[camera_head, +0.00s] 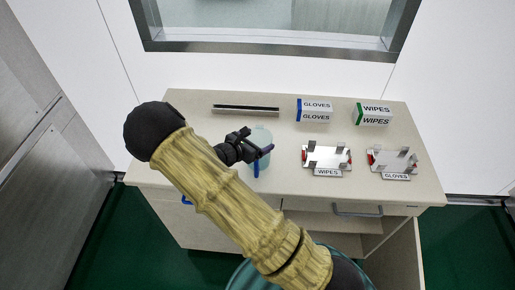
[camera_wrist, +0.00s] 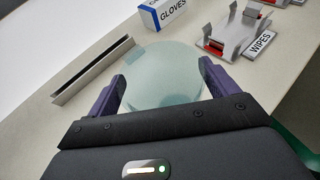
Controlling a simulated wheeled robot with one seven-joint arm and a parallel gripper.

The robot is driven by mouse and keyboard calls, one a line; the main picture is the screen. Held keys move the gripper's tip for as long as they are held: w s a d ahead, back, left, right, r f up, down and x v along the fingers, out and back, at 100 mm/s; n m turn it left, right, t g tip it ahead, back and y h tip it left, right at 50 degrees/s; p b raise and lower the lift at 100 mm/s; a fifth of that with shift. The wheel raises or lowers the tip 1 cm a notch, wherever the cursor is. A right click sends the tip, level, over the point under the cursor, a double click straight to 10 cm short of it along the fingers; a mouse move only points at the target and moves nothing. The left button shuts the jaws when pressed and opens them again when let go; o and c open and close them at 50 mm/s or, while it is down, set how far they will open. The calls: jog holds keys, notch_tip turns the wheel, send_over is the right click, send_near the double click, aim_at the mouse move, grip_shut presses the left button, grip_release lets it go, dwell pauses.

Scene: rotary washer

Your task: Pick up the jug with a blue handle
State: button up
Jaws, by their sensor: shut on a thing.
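The jug (camera_head: 263,136) is a pale translucent blue-green vessel near the front middle of the counter. A blue part that looks like its handle (camera_head: 256,169) shows below it in the head view. My gripper (camera_head: 257,143) is shut on the jug. In the wrist view the jug (camera_wrist: 163,78) fills the space between the two purple fingers of my gripper (camera_wrist: 160,88), one on each side. The handle is not visible in the wrist view. I cannot tell whether the jug's base touches the counter.
On the counter (camera_head: 200,103) stand a GLOVES box (camera_head: 315,109), a WIPES box (camera_head: 373,114), a WIPES holder (camera_head: 327,158) and a GLOVES holder (camera_head: 392,161), all to the right. A dark slotted strip (camera_head: 245,110) lies behind the jug. A window is set in the wall behind.

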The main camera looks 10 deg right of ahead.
jog(key=shift+w+r, duration=0.1)
jog(key=shift+r, duration=0.25)
notch_tip(320, 180, up, 9)
jog(key=b, duration=0.2)
jog(key=shift+r, duration=0.15)
dwell(0.4)
